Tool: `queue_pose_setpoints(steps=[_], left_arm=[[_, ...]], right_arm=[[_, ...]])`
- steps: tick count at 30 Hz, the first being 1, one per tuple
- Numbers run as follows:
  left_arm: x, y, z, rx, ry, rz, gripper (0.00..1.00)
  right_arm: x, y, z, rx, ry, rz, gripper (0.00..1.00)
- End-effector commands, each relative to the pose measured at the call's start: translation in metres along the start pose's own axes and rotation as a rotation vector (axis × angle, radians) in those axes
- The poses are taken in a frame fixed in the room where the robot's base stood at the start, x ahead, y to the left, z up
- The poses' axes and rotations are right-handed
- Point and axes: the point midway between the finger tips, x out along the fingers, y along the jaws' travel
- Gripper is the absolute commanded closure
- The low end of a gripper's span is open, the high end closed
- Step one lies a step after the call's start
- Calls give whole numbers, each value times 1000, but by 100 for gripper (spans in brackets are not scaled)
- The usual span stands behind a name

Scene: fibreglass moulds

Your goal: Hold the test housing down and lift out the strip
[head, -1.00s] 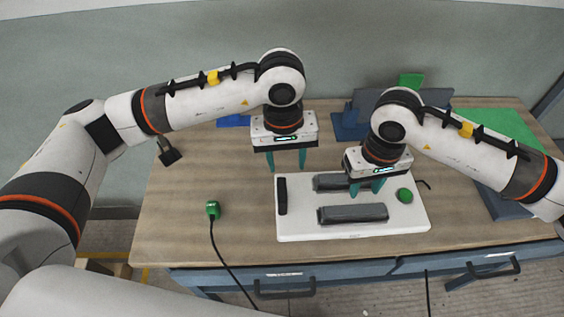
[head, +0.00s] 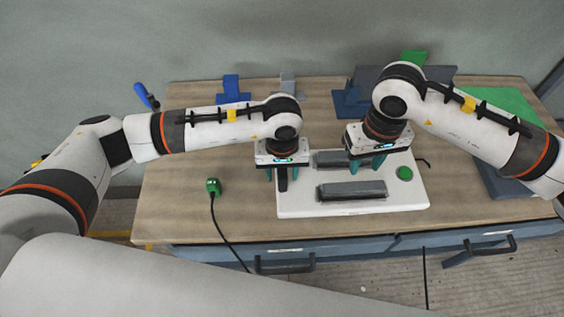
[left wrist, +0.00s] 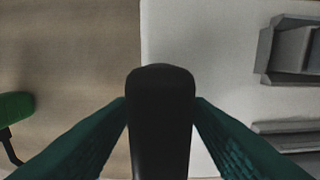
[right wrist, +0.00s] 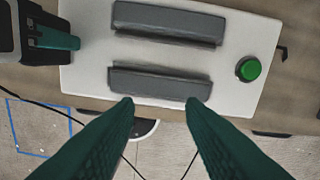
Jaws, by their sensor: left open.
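The test housing appears to be the white plate (head: 300,205), lying flat on the table. It carries a black upright grip (left wrist: 160,110) at its left end, two dark grey long pieces and a green button (head: 404,173). I cannot tell which grey piece is the strip: the rear one (right wrist: 170,20) or the front one (head: 352,190). My left gripper (head: 282,182) is open, its fingers on either side of the black grip with small gaps. My right gripper (right wrist: 160,101) is open and empty above the plate, partly hiding the rear grey piece in the head view.
A green plug (head: 213,186) with a black cable lies left of the plate. Blue stands (head: 232,92) and a grey one (head: 288,85) are at the back. A green sheet (head: 500,105) lies at the right.

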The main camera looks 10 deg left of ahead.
Motion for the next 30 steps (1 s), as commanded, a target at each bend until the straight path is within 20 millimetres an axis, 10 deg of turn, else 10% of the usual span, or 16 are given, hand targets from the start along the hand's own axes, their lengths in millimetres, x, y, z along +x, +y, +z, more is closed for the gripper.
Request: queue_pose_setpoints(steps=[9,17,30], left_arm=[[2,0,0,1,0,0,56],[2,0,0,1,0,0,99],[2,0,0,0,0,-1,100]], right_arm=[[0,0,0,0,0,0,64],[0,0,0,0,0,0,64],[0,0,0,20,1,6,47]])
